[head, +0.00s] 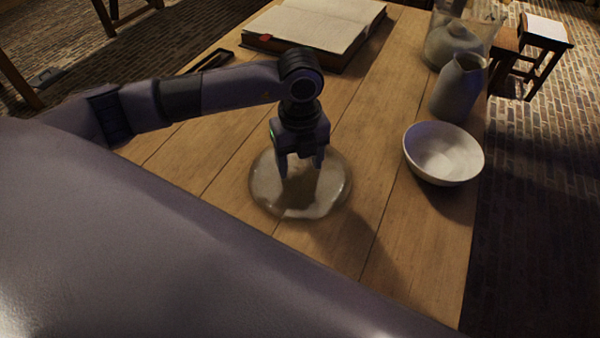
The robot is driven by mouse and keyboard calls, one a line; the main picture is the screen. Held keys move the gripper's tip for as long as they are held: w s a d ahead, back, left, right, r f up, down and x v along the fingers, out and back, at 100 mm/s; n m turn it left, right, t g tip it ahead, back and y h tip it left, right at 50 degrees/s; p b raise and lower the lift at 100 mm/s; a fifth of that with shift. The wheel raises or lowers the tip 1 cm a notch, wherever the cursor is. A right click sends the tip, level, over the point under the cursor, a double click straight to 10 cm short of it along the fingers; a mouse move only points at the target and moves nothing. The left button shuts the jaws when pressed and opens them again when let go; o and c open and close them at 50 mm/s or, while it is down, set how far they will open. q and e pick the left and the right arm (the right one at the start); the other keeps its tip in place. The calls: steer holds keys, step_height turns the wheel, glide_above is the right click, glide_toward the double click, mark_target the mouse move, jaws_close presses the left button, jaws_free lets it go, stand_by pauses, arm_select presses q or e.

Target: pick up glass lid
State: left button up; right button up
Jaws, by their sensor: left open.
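The glass lid (318,203) is a clear round disc lying flat on the wooden table, in the middle of the head view. My left gripper (301,172) points down over the lid, with its two fingers apart and nothing seen between them. The fingers cover part of the lid's far half, and its centre is partly hidden in shadow. I cannot tell whether the fingertips touch the lid. My right gripper is not in view.
A white bowl (443,155) stands right of the lid, near the table's right edge. Behind it are a grey jug (458,88) and a glass vessel (447,42). An open book (318,27) lies at the back. The wooden table (385,200) is clear between lid and bowl.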

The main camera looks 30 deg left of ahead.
arm_select(q)
steer(key=shift+c, duration=0.3)
steer(key=c, duration=1)
jaws_close()
steer(key=shift+r, duration=0.1)
